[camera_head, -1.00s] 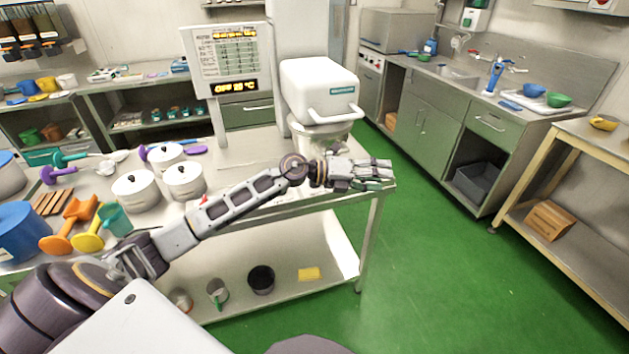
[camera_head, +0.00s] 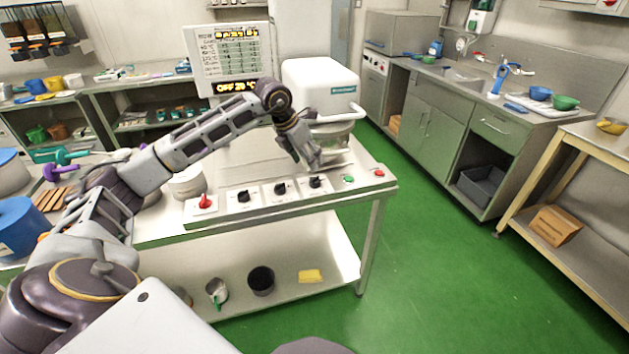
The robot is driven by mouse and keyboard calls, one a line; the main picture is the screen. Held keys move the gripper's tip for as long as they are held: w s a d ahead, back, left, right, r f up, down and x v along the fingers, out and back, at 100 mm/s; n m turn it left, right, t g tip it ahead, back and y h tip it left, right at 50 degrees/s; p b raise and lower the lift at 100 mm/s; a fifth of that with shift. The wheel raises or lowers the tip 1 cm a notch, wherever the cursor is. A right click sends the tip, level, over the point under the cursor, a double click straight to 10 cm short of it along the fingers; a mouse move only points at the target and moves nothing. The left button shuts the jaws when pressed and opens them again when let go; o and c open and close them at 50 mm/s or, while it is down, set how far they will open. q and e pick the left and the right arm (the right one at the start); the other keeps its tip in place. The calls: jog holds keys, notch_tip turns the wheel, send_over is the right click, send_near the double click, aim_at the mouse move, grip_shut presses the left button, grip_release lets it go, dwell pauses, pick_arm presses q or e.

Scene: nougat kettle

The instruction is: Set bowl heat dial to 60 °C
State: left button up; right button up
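The control panel on the front edge of the steel table has three black dials: a left dial (camera_head: 243,196), a middle dial (camera_head: 280,188) and a right dial (camera_head: 315,182). Their labels are too small to read, so I cannot tell which is bowl heat. The display board (camera_head: 229,60) shows a lit line reading OFF and what looks like 20 °C. My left gripper (camera_head: 318,164) points down just above and behind the right dial, apart from it as far as I can see. Its finger opening is unclear. My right gripper is not in view.
A red switch (camera_head: 203,203) sits at the panel's left end, a green button (camera_head: 349,179) and a red button (camera_head: 379,173) at its right. The white kettle machine (camera_head: 320,85) stands behind my gripper. A white pot (camera_head: 188,184) is left, partly hidden by my arm.

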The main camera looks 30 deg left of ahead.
aim_at(312, 179)
pick_arm(q)
jog(key=shift+s+a+r+y, duration=0.1)
jog(key=shift+a+r+y, duration=0.15)
jog(key=shift+a, duration=0.35)
jog(key=shift+s+a+r+y, duration=0.1)
jog(key=shift+a+y, duration=0.15)
jog(key=shift+a, duration=0.3)
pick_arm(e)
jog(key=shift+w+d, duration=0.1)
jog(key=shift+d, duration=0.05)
pick_arm(q)
jog(key=shift+d+f, duration=0.1)
jog(key=shift+f, duration=0.05)
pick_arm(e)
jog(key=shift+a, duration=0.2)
pick_arm(q)
jog(key=x, duration=1.3)
jog(key=shift+w+f+p, duration=0.15)
jog(key=shift+f+p, duration=0.1)
jog(key=shift+p, duration=0.1)
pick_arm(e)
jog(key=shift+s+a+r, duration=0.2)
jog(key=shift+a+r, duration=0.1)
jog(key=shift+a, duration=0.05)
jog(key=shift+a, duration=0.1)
pick_arm(q)
jog(key=c, duration=1)
